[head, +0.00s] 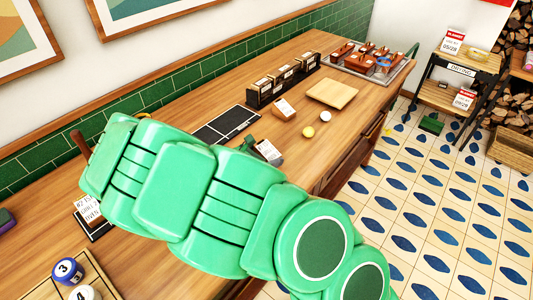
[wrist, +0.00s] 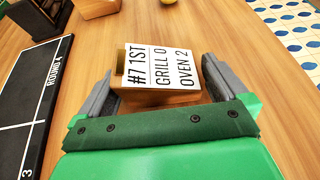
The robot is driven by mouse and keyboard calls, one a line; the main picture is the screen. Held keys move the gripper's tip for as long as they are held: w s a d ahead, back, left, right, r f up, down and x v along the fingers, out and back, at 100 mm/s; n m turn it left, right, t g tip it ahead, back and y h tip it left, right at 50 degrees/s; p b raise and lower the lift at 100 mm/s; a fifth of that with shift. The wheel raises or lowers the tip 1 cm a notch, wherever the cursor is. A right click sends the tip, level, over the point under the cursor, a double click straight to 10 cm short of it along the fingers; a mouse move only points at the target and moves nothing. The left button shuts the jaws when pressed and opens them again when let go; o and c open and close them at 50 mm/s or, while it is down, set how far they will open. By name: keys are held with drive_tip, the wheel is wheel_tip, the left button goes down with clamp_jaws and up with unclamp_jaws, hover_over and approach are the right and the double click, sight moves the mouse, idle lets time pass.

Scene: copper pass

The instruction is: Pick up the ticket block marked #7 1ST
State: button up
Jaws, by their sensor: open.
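The ticket block marked #7 1ST (wrist: 160,68) is wooden with a white printed face that also reads GRILL 0 and OVEN 2. In the wrist view it sits on the wooden counter between the two grey fingers of my gripper (wrist: 158,78). The fingers are open, one on each side of it; I cannot tell whether either touches it. In the head view the block's white face (head: 269,151) shows just beyond my green arm, which hides part of the counter.
A black board marked ROUND 4 (wrist: 38,95) lies left of the block. A pan tray (head: 398,75) is at the far end.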

drive_tip(key=shift+w+d+f, duration=0.15)
drive_tip(key=shift+w+d, duration=0.05)
drive_tip(key=shift+d, duration=0.05)
drive_tip(key=shift+c, duration=0.3)
drive_tip(key=c, duration=0.8)
drive_tip(key=shift+o, duration=0.2)
